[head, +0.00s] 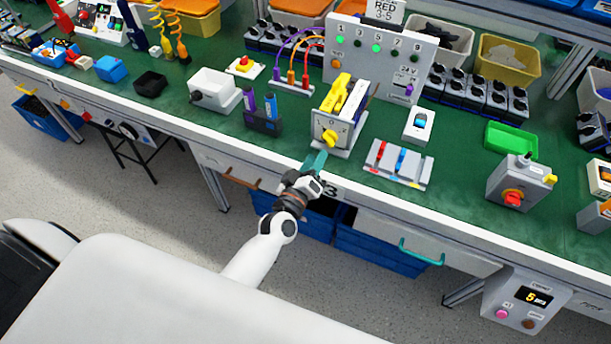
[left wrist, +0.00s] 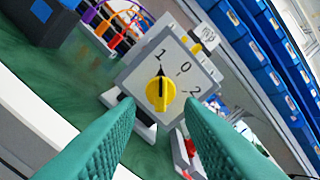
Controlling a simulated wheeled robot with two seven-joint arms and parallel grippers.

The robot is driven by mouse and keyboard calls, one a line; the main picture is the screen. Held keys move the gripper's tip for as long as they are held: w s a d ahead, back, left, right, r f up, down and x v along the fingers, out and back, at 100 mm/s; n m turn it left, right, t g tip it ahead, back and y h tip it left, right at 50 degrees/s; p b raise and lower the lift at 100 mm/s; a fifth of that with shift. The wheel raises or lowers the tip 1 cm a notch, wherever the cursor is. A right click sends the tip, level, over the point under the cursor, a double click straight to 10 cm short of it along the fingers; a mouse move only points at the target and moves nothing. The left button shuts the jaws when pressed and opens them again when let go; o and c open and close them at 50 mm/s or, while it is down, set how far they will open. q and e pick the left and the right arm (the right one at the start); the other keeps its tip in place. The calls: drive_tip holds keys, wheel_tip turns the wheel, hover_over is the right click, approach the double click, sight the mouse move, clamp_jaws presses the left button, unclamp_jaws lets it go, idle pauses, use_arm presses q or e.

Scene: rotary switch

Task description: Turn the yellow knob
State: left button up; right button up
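The yellow knob (head: 329,138) sits on the front of a grey-white rotary switch box (head: 345,127) near the front edge of the green bench. In the left wrist view the yellow knob (left wrist: 160,94) has a black pointer aimed near the mark 1, on a face (left wrist: 137,80) marked 1, 0 and 2. My left gripper (head: 315,162) is in front of the knob. In the left wrist view its teal fingers (left wrist: 160,125) are apart, with a gap between them and the knob beyond the tips. I see no contact. My right gripper is not in view.
A black holder with blue and purple pieces (head: 262,118) stands left of the switch. A grey panel with colored levers (head: 397,165) lies to the right. The bench's front edge (head: 255,160) runs below the switch.

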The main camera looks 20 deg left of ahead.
use_arm(q)
drive_tip(key=s, duration=0.6)
drive_tip(key=shift+s+b, duration=0.2)
drive_tip(key=shift+b, duration=0.1)
drive_tip(key=shift+a, duration=0.1)
drive_tip(key=s+d+f+m+g+h, duration=0.1)
drive_tip(key=s+f+m+g, duration=0.3)
drive_tip(key=f, duration=0.9)
drive_tip(key=s+f+m+g, duration=0.2)
drive_tip(key=s+f+g, duration=0.35)
drive_tip(key=f, duration=0.85)
drive_tip(key=s+a+f+m+g, duration=0.1)
drive_tip(key=s+a+f+g, duration=0.1)
drive_tip(key=s+f, duration=0.3)
drive_tip(key=s+a+f+m+g+y, duration=0.1)
drive_tip(key=s+f, duration=0.5)
drive_tip(key=s, duration=0.8)
drive_tip(key=s+a+f+m+g, duration=0.3)
drive_tip(key=s+f+g, duration=0.1)
drive_tip(key=s, duration=0.6)
drive_tip(key=shift+a+f+y, duration=0.3)
drive_tip(key=shift+a+f, duration=0.05)
drive_tip(key=shift+f, duration=0.5)
drive_tip(key=shift+w+g, duration=0.1)
drive_tip(key=shift+g, duration=0.15)
